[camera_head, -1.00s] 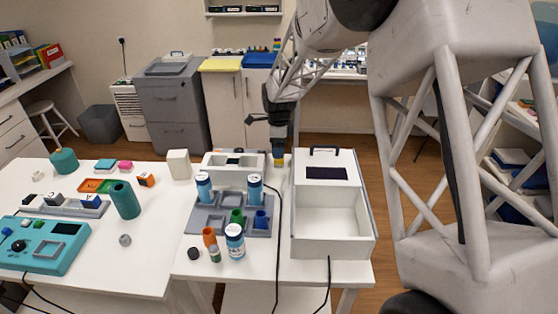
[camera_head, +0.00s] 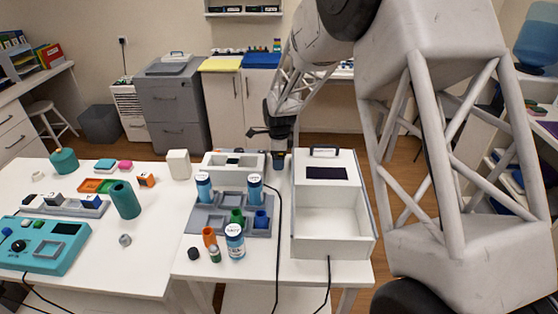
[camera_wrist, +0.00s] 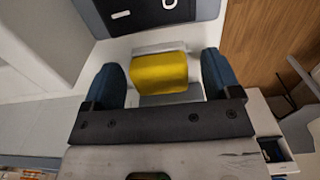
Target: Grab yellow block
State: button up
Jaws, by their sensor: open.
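The yellow block (camera_wrist: 160,73) shows in the wrist view, between the two dark blue fingers of my gripper (camera_wrist: 160,62). The fingers are open, with a gap between each finger and the block. A pale grey piece shows just behind the block and another grey surface in front of it. In the head view my gripper (camera_head: 279,158) is low at the back of the right table, between a white device and a white box. The block is hidden there behind my gripper.
The open white box (camera_head: 332,222) stands close on the right of my gripper, and the white device (camera_head: 232,165) on the left. A grey tray (camera_head: 225,222) with bottles sits nearer the camera. A black cable (camera_head: 279,235) runs along the table.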

jog(key=c, duration=1)
jog(key=shift+r, duration=5)
